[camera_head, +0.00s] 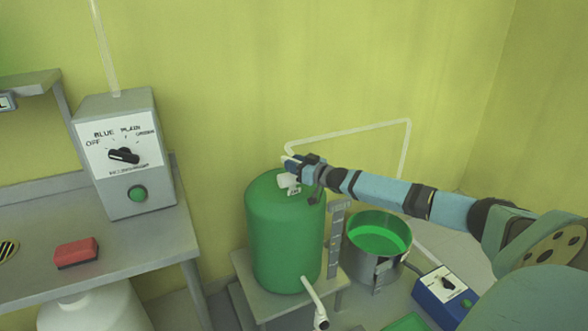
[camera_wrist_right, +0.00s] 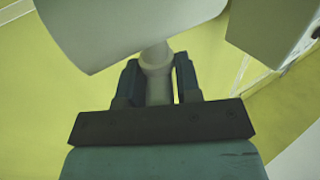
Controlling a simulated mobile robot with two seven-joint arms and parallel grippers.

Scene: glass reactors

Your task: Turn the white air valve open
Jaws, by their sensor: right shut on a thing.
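The white air valve (camera_head: 288,181) sits on top of the green tank (camera_head: 284,235). My right gripper (camera_head: 296,170) reaches in from the right and is shut on the valve, partly covering it. In the right wrist view, the fingers (camera_wrist_right: 158,85) stand on either side of a pale stem of the valve (camera_wrist_right: 157,58). A large pale rounded shape above them hides what lies beyond. The angle of the valve's handle is hard to tell. My left gripper is not in view.
A white pipe (camera_head: 350,133) runs along the wall behind the tank. A metal bucket (camera_head: 376,262) of green liquid and a blue switch box (camera_head: 443,297) stand to the right. A grey control box (camera_head: 124,158) and a red block (camera_head: 77,253) are on the left bench.

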